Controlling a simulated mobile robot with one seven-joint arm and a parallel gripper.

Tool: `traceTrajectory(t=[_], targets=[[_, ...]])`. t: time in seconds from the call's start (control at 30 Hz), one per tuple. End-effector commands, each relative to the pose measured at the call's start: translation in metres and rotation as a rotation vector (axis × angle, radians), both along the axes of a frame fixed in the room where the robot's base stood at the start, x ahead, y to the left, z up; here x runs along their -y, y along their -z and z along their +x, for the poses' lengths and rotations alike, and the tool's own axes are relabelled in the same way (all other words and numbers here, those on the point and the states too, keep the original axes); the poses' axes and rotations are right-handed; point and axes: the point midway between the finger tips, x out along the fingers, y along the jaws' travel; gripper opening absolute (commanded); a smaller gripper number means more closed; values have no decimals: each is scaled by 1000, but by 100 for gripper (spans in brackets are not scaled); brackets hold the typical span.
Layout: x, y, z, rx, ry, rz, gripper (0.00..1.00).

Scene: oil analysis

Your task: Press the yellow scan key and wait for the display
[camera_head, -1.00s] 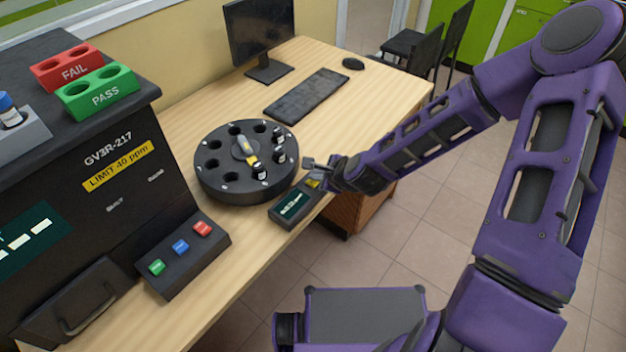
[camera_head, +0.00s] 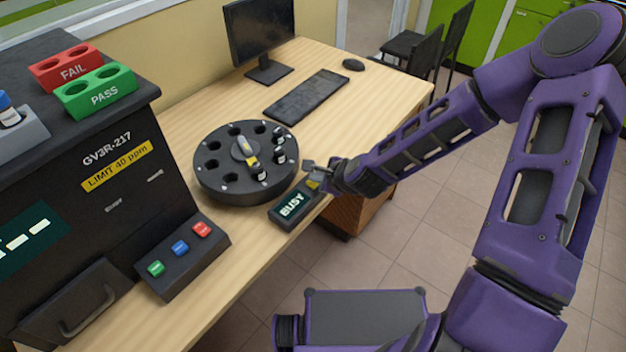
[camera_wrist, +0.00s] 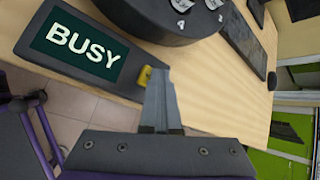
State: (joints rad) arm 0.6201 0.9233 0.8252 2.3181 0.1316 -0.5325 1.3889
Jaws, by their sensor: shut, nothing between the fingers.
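The scanner (camera_head: 290,208) is a small dark box at the table's front edge, beside the round carousel. Its display reads BUSY, and the display also shows large in the wrist view (camera_wrist: 82,48). The yellow scan key (camera_wrist: 144,77) is at the end of the scanner nearest my gripper; part of it is hidden behind the fingers. In the head view the key (camera_head: 314,184) is a small yellow patch by the fingertips. My gripper (camera_wrist: 160,75) is shut and empty, its tips at the key. I cannot tell whether they touch it.
The black carousel (camera_head: 212,188) holds a few vials and stands just behind the scanner. The analyser (camera_head: 80,180) and its button box (camera_head: 182,262) stand at left. A keyboard (camera_head: 306,95) and monitor (camera_head: 260,30) are at the back. The table's middle front is clear.

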Motion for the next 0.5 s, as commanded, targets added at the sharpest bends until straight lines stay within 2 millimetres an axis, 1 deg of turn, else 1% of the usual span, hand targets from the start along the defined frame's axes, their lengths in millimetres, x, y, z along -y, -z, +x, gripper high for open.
traceTrajectory(t=[0.23,0.5], targets=[[0,-16,0,-2,1,0,0],[0,-16,0,-1,-1,0,0]])
